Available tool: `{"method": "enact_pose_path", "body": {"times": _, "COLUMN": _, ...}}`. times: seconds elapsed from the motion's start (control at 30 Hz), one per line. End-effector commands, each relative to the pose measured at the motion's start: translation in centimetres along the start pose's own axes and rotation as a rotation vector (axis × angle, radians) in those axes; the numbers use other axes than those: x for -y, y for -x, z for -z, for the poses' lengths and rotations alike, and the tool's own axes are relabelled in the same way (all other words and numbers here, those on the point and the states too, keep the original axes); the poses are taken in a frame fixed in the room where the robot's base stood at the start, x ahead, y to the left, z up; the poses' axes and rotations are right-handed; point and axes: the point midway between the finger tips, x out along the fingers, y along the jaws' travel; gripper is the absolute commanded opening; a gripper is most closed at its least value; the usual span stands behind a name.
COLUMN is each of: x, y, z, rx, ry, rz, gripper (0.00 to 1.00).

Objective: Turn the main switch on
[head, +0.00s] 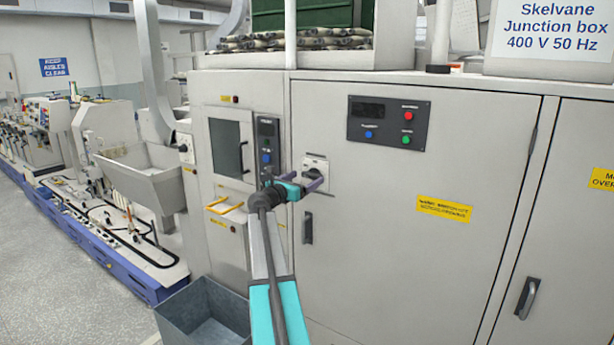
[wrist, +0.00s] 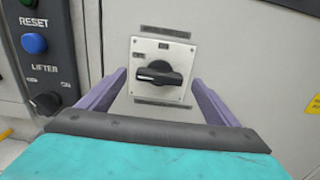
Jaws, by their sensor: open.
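The main switch (wrist: 158,74) is a black rotary handle on a pale square plate (wrist: 177,50), set in the grey cabinet front. In the wrist view its handle lies about level, pointing left and right. In the head view the switch plate (head: 316,164) is partly hidden by my gripper (head: 318,178). My gripper also shows in the wrist view (wrist: 158,84), with its two purple fingers spread to the left and right of the handle. The fingers are open, and nothing is clamped between them. I cannot tell whether the fingertips touch the plate.
A control panel (wrist: 38,60) with a blue RESET button and a LIFTER knob is left of the switch. A panel with coloured buttons (head: 388,122) is up to the right. A door handle (head: 307,228) is below the switch. A grey bin (head: 205,310) stands on the floor.

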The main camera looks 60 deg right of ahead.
Motion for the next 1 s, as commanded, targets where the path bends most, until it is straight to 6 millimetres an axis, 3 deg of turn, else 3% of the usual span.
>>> {"method": "enact_pose_path", "body": {"times": 0.2, "x": -0.1, "y": -1.8, "z": 0.0, "rx": -0.001, "ry": 0.000, "rz": 0.000, "gripper": 0.84}}
{"method": "enact_pose_path", "body": {"times": 0.6, "x": 0.0, "y": -2.2, "z": 0.0, "rx": 0.000, "ry": 0.000, "rz": 0.000, "gripper": 0.84}}
{"method": "enact_pose_path", "body": {"times": 0.87, "x": 0.0, "y": -2.2, "z": 0.0, "rx": 0.000, "ry": 0.000, "rz": 0.000, "gripper": 0.43}}
{"method": "enact_pose_path", "body": {"times": 1.0, "x": 0.0, "y": -2.1, "z": 0.1, "rx": 0.000, "ry": -0.002, "rz": 0.000, "gripper": 0.43}}
